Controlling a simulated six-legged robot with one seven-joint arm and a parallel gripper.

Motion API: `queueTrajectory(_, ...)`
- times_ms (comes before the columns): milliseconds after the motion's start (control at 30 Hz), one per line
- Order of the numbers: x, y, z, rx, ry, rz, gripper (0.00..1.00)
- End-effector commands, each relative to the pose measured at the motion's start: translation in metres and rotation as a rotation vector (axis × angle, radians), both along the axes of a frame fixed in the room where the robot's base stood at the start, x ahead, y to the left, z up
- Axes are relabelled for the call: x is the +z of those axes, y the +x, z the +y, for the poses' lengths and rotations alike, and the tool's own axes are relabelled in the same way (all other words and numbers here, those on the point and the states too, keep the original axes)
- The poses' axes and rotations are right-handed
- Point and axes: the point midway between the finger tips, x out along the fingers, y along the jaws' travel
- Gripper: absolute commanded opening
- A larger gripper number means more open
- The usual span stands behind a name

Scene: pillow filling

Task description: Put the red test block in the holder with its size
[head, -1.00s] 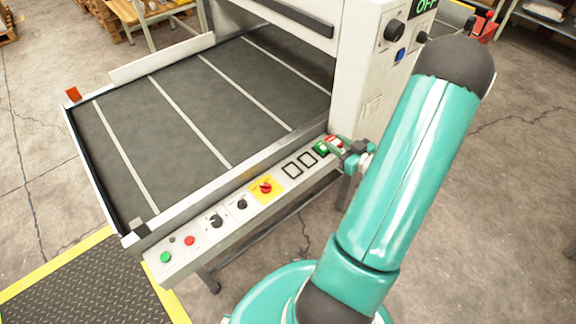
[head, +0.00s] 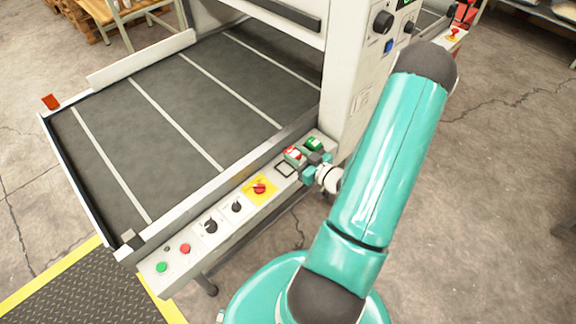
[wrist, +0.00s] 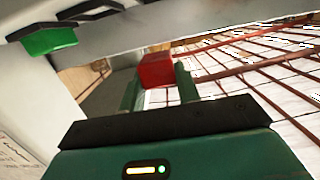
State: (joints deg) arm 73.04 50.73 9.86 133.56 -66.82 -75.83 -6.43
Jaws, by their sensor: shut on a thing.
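The red test block (head: 293,154) is between the fingertips of my gripper (head: 308,167), at the right part of the control panel. In the wrist view the red block (wrist: 157,70) sits between the two green fingers of my gripper (wrist: 158,84), which are shut on it. One empty black square frame (head: 285,169), seemingly a holder, lies on the panel just left of the block. A second frame is hidden under or behind the block. I cannot tell whether the block touches the panel. Size marks are too small to read.
A green block (head: 314,144) stands to the right, close to my gripper. The panel's yellow plate with a red knob (head: 260,188) is to the left. The white machine housing (head: 350,90) rises behind on the right. The dark conveyor (head: 170,110) is clear.

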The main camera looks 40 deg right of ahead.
Motion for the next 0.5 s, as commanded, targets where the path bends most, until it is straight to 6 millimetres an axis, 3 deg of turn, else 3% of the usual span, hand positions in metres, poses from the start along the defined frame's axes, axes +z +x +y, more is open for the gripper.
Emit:
queueTrajectory(100,-0.017,0.010,0.011,0.000,0.004,0.000,0.10)
queueTrajectory(300,-0.031,0.019,0.019,0.001,0.002,0.000,0.10)
queueTrajectory(500,-0.055,0.019,0.018,-0.001,0.001,0.000,0.10)
